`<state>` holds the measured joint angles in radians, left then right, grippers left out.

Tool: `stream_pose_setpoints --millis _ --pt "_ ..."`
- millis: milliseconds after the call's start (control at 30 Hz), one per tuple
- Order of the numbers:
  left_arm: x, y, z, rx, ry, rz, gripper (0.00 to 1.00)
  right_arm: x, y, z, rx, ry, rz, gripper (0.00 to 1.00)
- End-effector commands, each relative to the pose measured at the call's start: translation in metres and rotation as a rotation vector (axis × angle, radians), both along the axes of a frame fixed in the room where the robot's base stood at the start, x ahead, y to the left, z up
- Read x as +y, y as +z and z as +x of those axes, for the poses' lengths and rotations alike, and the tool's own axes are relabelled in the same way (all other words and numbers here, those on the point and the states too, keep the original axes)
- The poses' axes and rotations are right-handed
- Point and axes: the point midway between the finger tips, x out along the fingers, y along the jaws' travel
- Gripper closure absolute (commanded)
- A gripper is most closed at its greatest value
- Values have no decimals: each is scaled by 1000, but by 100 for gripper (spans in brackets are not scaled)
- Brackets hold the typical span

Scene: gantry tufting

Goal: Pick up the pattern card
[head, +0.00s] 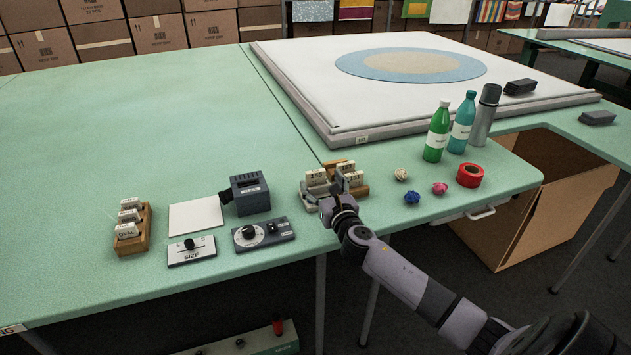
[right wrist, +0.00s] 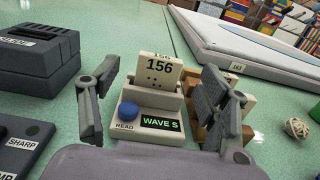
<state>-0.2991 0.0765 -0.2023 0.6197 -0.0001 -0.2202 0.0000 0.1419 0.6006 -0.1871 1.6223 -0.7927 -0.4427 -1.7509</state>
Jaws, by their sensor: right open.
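A cream pattern card (right wrist: 158,72) marked 156 stands upright in the slot of a small cream reader (right wrist: 150,128) in the right wrist view. In the head view the card (head: 317,176) is at the left of a cluster of cards. My right gripper (right wrist: 160,76) is open, with one finger on each side of the card and gaps between. In the head view the right gripper (head: 341,188) partly hides the reader. My left gripper is not in view.
A wooden card rack (head: 360,190) stands close right of the reader, partly behind my right finger. A dark grey box (head: 250,193) and a dial panel (head: 263,234) stand to the left. Yarn balls (head: 412,197), red tape (head: 470,175) and bottles (head: 437,132) are to the right.

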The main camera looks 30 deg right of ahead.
Motion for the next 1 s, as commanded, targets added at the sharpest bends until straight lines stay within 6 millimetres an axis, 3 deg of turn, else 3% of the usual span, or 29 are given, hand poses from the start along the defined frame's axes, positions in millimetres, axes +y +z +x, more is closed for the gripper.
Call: stream_pose_setpoints --millis 333,667,1000 --pt "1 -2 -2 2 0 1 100 -13 -1 43 -1 -1 2 30" --pt "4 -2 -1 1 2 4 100 -14 -1 49 1 1 0 30" --pt "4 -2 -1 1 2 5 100 -14 -1 49 1 0 0 53"
